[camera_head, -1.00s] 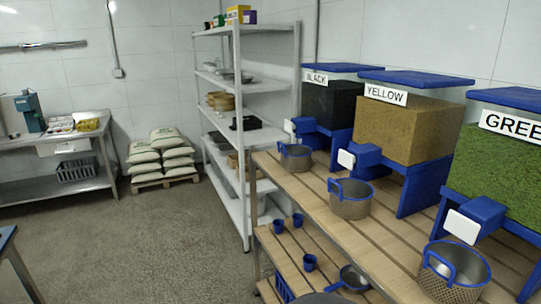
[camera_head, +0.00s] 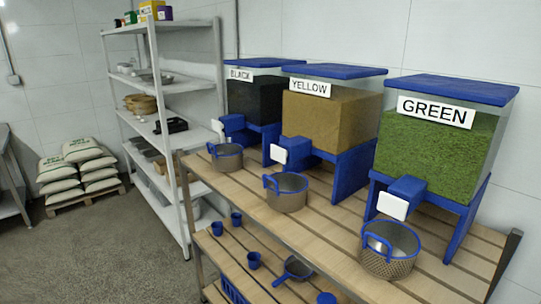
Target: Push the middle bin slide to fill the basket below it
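Three bins with blue lids and stands are on a wooden slatted table. The middle bin (camera_head: 330,122) is labelled YELLOW and holds tan-brown grains. Its slide has a white square plate (camera_head: 279,156) facing me on a blue chute (camera_head: 297,149). The basket (camera_head: 287,197) below it is round, with a blue rim and handle, and stands on the table in front of the chute. Its inside shows grey, with no grains seen in it. Neither of my grippers is in view.
The BLACK bin (camera_head: 254,97) with its basket (camera_head: 227,159) is on the left, the GREEN bin (camera_head: 433,150) with its basket (camera_head: 388,254) on the right. A lower shelf (camera_head: 240,273) holds blue cups and a pan (camera_head: 296,270). A metal rack (camera_head: 160,120) and stacked sacks (camera_head: 80,168) stand at the left.

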